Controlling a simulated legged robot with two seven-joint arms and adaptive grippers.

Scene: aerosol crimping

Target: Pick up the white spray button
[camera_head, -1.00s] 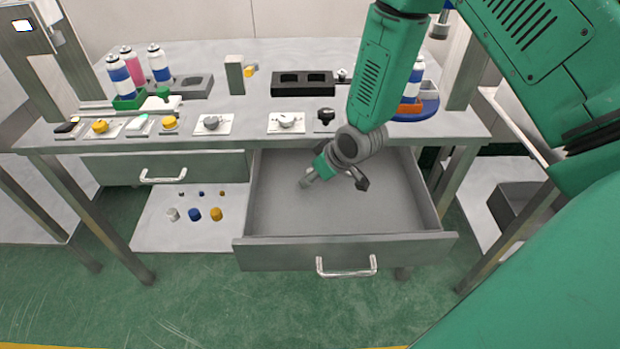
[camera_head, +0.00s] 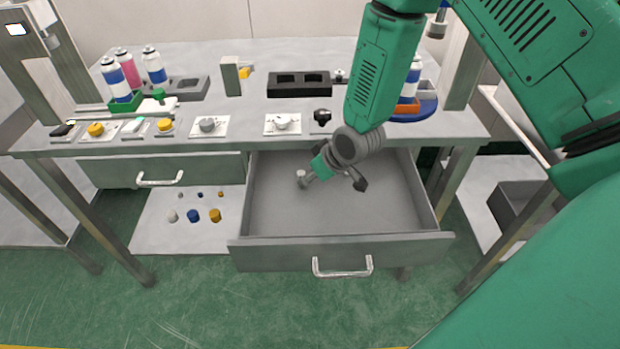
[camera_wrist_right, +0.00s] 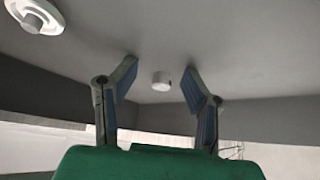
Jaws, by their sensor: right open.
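The small white spray button (camera_wrist_right: 161,80) shows as a short white cylinder on a grey surface in the right wrist view. It lies in the gap between the fingertips, touching neither as far as I can see. My right gripper (camera_wrist_right: 160,67) is open and empty. In the head view my right gripper (camera_head: 331,179) points down into the open grey drawer (camera_head: 275,210). I cannot make out the button there for certain; the gripper covers part of the drawer floor. My left gripper is not in view.
A pale round disc (camera_wrist_right: 38,15) is at the wrist view's upper left. Drawer walls surround my right gripper; the drawer front (camera_head: 340,250) has a handle. The tabletop (camera_head: 330,105) above holds bottles, blocks and switches. Small caps lie on a lower shelf (camera_head: 180,235).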

